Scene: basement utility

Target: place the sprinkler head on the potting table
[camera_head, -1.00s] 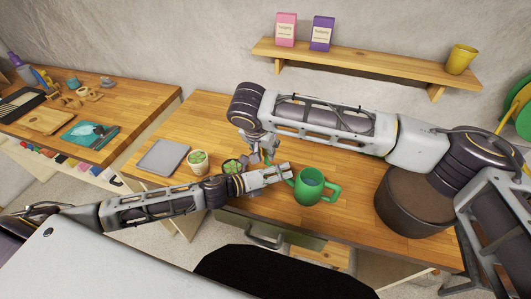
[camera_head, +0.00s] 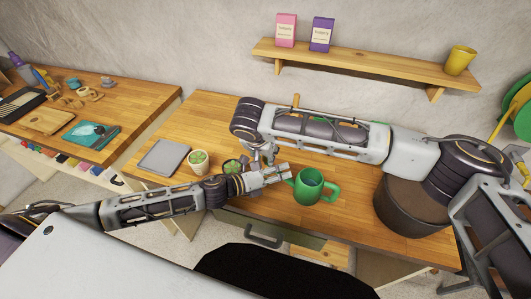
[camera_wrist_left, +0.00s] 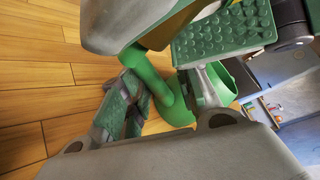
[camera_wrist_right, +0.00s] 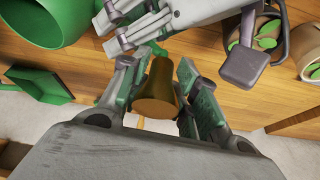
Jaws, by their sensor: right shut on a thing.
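The sprinkler head (camera_wrist_right: 158,88) is a brown-gold cone between my right gripper's fingers (camera_wrist_right: 158,95), which are shut on it. In the head view my right gripper (camera_head: 264,154) is above the wooden potting table (camera_head: 340,225), just behind my left gripper (camera_head: 284,174). The green watering can (camera_head: 308,190) stands upright on the table, to the right of both. My left gripper is open beside the can. In the left wrist view a green curved tube (camera_wrist_left: 172,92) runs between its spread fingers. Whether they touch it is unclear.
A plant pot (camera_head: 198,162) and a grey flat item (camera_head: 163,156) lie at the table's left. A large dark pot (camera_head: 405,210) stands at the right. Bare wood lies around the can. A shelf (camera_head: 370,66) hangs behind.

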